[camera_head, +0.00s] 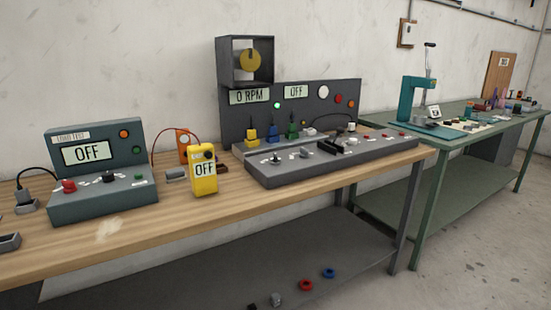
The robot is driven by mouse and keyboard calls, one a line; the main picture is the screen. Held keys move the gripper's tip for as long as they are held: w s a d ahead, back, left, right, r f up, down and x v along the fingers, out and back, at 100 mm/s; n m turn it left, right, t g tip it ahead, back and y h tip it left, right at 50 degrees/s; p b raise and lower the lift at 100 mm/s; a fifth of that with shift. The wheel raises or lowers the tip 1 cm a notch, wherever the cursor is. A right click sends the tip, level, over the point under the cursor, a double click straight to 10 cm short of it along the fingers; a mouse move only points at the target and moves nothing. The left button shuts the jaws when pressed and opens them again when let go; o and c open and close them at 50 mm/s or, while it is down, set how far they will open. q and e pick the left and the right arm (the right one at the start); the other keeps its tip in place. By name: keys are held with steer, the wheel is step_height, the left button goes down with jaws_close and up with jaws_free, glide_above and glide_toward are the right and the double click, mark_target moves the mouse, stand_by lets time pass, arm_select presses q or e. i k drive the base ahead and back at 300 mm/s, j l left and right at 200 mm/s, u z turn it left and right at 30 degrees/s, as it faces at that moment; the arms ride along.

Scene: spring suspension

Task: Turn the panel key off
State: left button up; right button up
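A dark grey control panel (310,112) stands upright at the back of the wooden bench. Its displays read "0 RPM" (249,97) and "OFF" (296,91), and a green lamp (277,105) on it looks lit. A low grey console (330,168) in front of it carries several small controls. One small dark knob with a light tip (276,159) sits at the console's left end; I cannot tell whether it is the key. No key is clearly readable at this size. Neither of my grippers is in view.
A teal tester box (97,200) reading "OFF" and a yellow meter (203,176) reading "OFF" stand left of the console. A green table (432,122) with a teal press (412,98) is at the right. Bare wood (150,228) lies along the bench front.

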mark_target(274, 161)
steer(key=i+l, duration=0.75)
